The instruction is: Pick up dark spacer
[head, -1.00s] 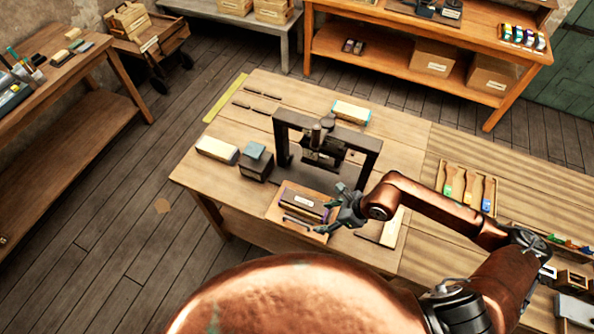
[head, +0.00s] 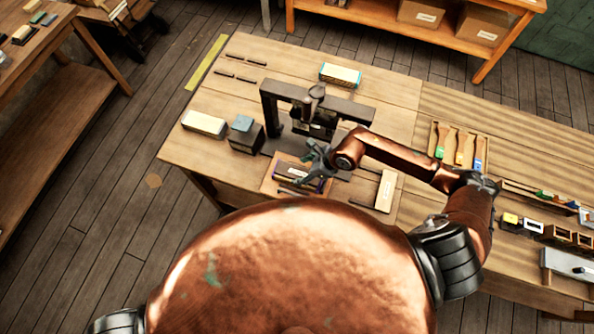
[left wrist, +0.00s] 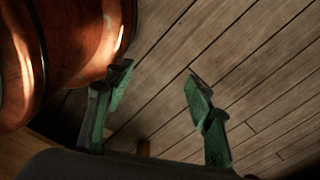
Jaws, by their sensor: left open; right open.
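A wooden tray (head: 267,185) lies on the bench in front of the press. It holds a dark labelled block (head: 290,171) and a thin dark bar (head: 292,190) along its front edge. I cannot tell for sure which dark piece is the spacer. My right gripper (head: 307,167) is open above the right part of the tray. Its fingers partly cover the dark block, and I see nothing between them. My left gripper (left wrist: 158,75) is open and empty in the left wrist view, with floorboards behind it.
The black press frame (head: 272,108) stands just behind the tray. A dark block (head: 245,140) with a blue-grey block (head: 242,123) on top stands to its left, beside a pale block (head: 204,123). A pale board (head: 386,191) lies right of the tray. Several thin dark strips lie at the back left.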

